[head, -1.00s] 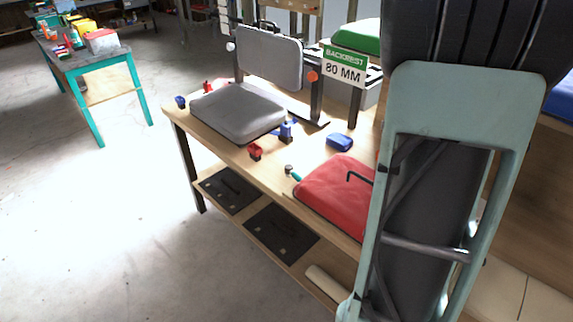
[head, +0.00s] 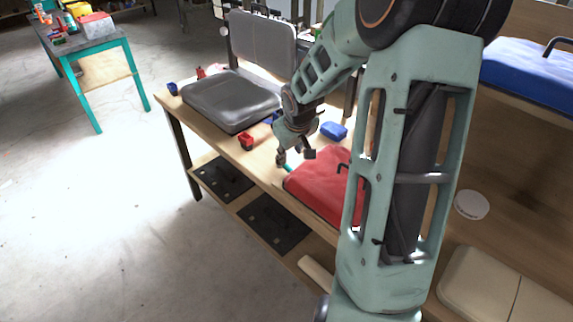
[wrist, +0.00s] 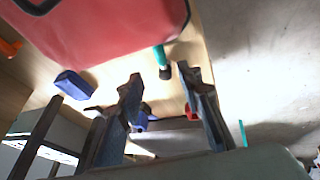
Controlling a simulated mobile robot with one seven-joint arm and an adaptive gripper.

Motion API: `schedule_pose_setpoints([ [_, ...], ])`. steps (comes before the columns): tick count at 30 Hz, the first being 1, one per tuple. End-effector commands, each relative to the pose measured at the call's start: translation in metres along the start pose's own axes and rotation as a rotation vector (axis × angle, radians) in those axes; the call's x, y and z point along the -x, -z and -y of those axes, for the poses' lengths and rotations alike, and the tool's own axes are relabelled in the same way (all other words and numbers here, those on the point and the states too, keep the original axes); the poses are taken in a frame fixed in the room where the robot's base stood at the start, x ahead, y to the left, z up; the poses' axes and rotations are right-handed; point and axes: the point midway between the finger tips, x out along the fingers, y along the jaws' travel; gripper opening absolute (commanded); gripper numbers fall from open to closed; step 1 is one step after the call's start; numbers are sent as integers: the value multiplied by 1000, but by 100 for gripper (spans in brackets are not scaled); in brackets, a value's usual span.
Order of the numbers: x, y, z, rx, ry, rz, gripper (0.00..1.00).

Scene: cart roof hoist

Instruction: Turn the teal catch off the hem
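The teal catch (head: 287,168) lies at the near edge of the red pad (head: 318,187) on the bench, partly hidden by my gripper in the head view. In the wrist view the teal catch (wrist: 160,56) has a dark end and sticks out from the edge of the red pad (wrist: 90,30). My gripper (head: 295,156) is above the bench beside the catch. In the wrist view my gripper (wrist: 160,76) is open, with the catch's dark end showing between its fingertips. I cannot tell whether a finger touches the catch.
A blue block (head: 333,130) and a red clamp (head: 246,140) lie on the bench. A grey seat pad (head: 230,100) and an upright grey backrest (head: 262,42) stand behind. A blue pad (head: 530,75) is at the right.

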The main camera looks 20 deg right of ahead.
Motion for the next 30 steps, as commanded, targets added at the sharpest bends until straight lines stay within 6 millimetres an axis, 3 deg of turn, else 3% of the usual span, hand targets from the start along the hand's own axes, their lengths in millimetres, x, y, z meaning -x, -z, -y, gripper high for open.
schedule_pose_setpoints([
  [9,-59,-2,2,0,3,2,33],
  [15,-88,0,1,0,1,0,33],
  [21,-101,0,0,0,-1,0,33],
  [30,-102,0,0,-1,-1,0,32],
])
